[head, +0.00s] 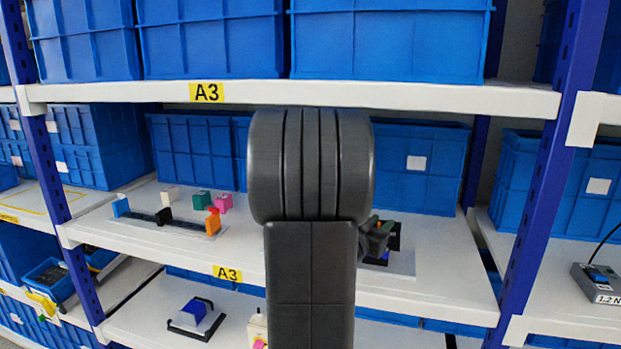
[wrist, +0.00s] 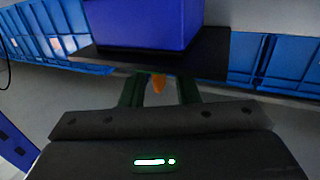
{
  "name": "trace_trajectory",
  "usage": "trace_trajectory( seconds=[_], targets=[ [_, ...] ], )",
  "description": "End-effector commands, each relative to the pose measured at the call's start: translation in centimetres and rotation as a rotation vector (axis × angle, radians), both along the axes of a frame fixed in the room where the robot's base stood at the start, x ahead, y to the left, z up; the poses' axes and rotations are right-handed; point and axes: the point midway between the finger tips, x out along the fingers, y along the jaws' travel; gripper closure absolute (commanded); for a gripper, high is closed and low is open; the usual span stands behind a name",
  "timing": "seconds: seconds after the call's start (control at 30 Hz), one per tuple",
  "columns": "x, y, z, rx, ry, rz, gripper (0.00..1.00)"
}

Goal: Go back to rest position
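The rotary switch appears in the wrist view as a blue block (wrist: 145,22) on a dark base (wrist: 212,56), with a small orange knob (wrist: 158,83) below it. My gripper (wrist: 158,76) has its two green fingers apart, one on each side of the knob, with gaps visible between knob and fingers. In the head view my gripper (head: 376,240) is mostly hidden behind my dark arm, over the middle shelf. Only part of a dark fixture on a grey plate (head: 402,268) shows beside it.
Left on the middle shelf (head: 440,275) stands a plate with coloured blocks (head: 202,199). Blue bins (head: 420,165) line the back. The upper shelf edge (head: 430,97) runs close above my arm. A blue post (head: 545,190) stands right. A blue-topped device (head: 197,315) sits below.

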Motion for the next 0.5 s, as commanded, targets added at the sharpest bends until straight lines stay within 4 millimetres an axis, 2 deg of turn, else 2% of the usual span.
trace_trajectory(
  seconds=[0.5],
  targets=[
    [0.07,0.05,0.02,0.001,-0.001,-0.327,0.72]
  ],
)
